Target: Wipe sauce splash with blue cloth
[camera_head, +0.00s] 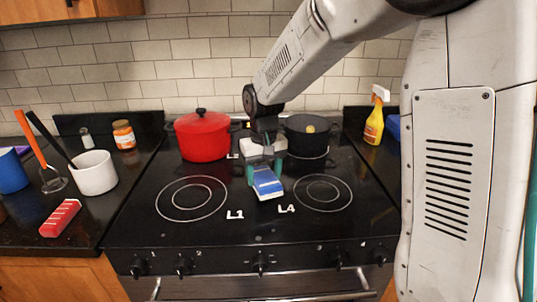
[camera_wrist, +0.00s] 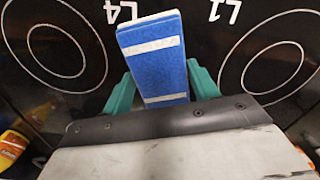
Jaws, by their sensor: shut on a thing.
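My gripper (camera_head: 265,172) hangs over the middle of the black stovetop, between the front burner rings. Its teal fingers are shut on the blue cloth (camera_head: 268,187), a folded block with white stripes. In the wrist view the blue cloth (camera_wrist: 155,65) sticks out between the two fingers of my gripper (camera_wrist: 162,88). I cannot tell whether the cloth touches the stovetop. I see no sauce splash in either view; the area under the cloth and gripper is hidden.
A red lidded pot (camera_head: 203,137) and a black pot (camera_head: 308,134) stand on the rear burners. The front burners are bare. Left counter: white cup (camera_head: 95,173), orange-labelled jar (camera_head: 124,135), red packet-like item (camera_head: 60,218). A yellow spray bottle (camera_head: 375,120) stands right.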

